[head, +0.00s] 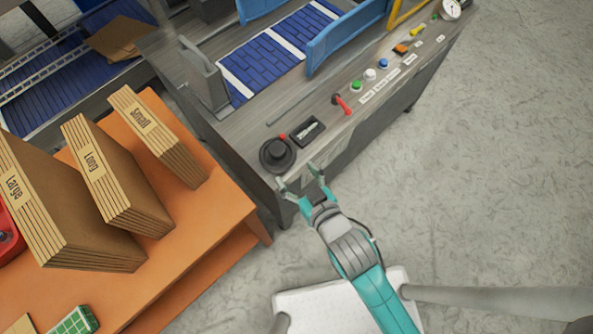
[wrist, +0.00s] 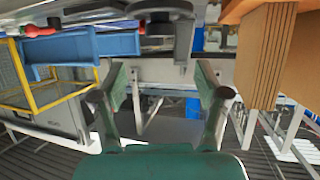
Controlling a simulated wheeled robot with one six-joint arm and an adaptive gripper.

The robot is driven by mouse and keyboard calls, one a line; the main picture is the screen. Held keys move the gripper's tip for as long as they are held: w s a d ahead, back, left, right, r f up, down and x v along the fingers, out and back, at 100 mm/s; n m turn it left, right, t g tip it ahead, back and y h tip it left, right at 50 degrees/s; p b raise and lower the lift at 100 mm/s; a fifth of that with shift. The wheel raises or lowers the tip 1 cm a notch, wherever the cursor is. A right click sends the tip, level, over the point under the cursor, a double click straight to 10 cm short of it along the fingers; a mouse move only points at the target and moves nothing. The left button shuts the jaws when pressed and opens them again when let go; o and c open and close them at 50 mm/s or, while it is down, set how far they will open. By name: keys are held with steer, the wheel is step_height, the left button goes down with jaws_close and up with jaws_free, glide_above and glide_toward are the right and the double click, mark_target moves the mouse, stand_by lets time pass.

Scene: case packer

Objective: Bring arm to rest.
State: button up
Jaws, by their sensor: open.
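My gripper (head: 302,182) is at the end of my teal and grey arm, near the front edge of the case packer (head: 240,130) in the head view. Its two fingers are spread and nothing is between them. A black round knob (head: 278,154) on the machine is just beyond the fingertips. In the wrist view, my gripper (wrist: 163,85) also shows open and empty, with the machine and floor behind it. I cannot tell whether the fingertips touch the machine's edge.
An orange table (head: 215,225) at left holds Large (head: 60,215), Long (head: 115,180) and Small (head: 160,140) cardboard stacks. A red lever (head: 343,104) and several buttons line the machine's front. Grey floor (head: 490,180) at right is clear.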

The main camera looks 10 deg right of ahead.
stand_by(0.3)
steer(key=s+d+r+m+t+h, duration=0.1)
steer(key=s+d, duration=0.5)
steer(key=s, duration=0.6)
steer(key=s+d+r+m+t+h, duration=0.1)
steer(key=s+d, duration=0.5)
steer(key=s, duration=0.6)
step_height(320, 180, up, 2)
steer(key=shift+d+r+m+h, duration=0.15)
steer(key=shift+d+m+h, duration=0.2)
steer(key=shift+m+h, duration=0.5)
steer(key=shift+c, duration=0.3)
